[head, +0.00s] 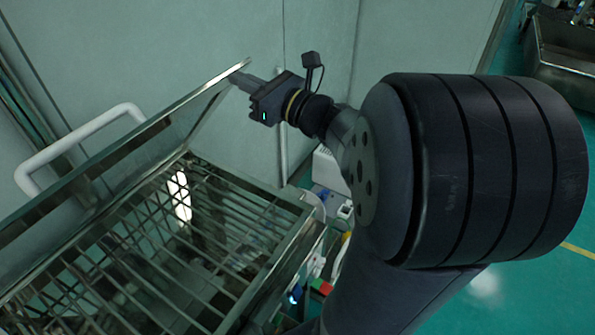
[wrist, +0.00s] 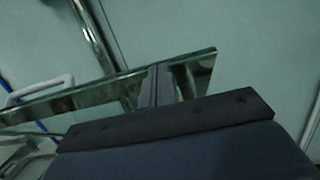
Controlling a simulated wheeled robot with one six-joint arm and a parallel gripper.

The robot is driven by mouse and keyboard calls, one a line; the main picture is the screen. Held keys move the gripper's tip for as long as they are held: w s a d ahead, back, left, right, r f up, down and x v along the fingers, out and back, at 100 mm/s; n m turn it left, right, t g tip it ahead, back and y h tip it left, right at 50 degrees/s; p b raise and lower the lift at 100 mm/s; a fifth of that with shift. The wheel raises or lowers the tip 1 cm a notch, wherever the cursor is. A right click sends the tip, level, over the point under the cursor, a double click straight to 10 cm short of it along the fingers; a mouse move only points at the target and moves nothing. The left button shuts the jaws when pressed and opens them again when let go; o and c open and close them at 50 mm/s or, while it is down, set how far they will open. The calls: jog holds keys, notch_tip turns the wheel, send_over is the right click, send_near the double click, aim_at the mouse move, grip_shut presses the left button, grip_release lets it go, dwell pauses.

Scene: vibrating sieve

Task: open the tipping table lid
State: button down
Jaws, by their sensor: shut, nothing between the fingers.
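The tipping table lid (head: 128,148) is a shiny metal-framed panel, raised and tilted up from the table, with a white handle (head: 80,140) on its far side. The table (head: 262,270) below shows a slatted metal grid. My gripper (head: 236,77) is shut and empty, with its fingertips at the lid's upper right corner. In the wrist view the gripper (wrist: 156,85) overlaps the lid edge (wrist: 195,68) near its right end. I cannot tell for certain whether it touches the lid.
A pale wall or cabinet (head: 190,40) stands close behind the lid. Small equipment (head: 328,165) and a red and green control box (head: 320,286) sit right of the table. A metal bin (head: 565,55) is at the far upper right. Green floor lies open at the right.

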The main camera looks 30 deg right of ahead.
jog(key=w+a+r, duration=0.1)
jog(key=w+a+r+p, duration=0.1)
jog(key=w+r, duration=0.1)
jog(key=w+a+r+p, duration=0.1)
jog(key=w+r, duration=0.1)
jog(key=shift+w+a+r, duration=0.15)
jog(key=shift+w, duration=0.05)
dwell(0.4)
